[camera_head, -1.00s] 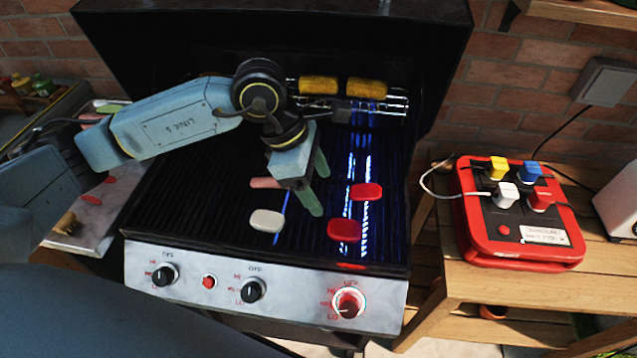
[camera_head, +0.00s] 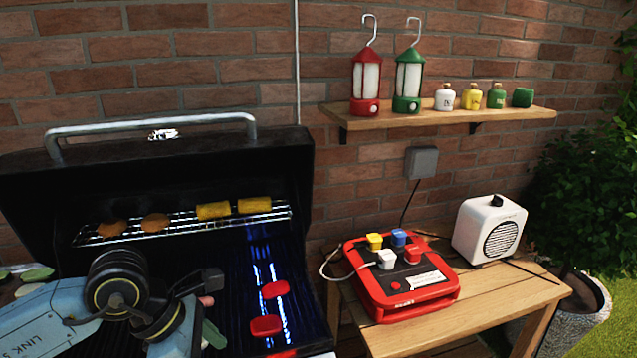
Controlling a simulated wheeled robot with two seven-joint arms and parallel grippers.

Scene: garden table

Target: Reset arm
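My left arm comes in from the lower left over the grill (camera_head: 240,330). Its gripper (camera_head: 212,334) points down above the left part of the grate, with green fingers partly hidden by the wrist; I cannot tell the gap between them. I see nothing held in it. A pink piece (camera_head: 206,301) shows just beside the gripper. Two red pieces (camera_head: 275,290) (camera_head: 266,325) lie on the grate to its right, apart from it. My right gripper is not in view.
The open grill lid (camera_head: 270,165) stands behind. Corn (camera_head: 213,210) and brown patties (camera_head: 112,230) sit on the upper rack. To the right, a wooden table (camera_head: 500,310) holds a red power box (camera_head: 400,310) and a white speaker (camera_head: 488,230). A shelf (camera_head: 430,118) holds lanterns and bottles.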

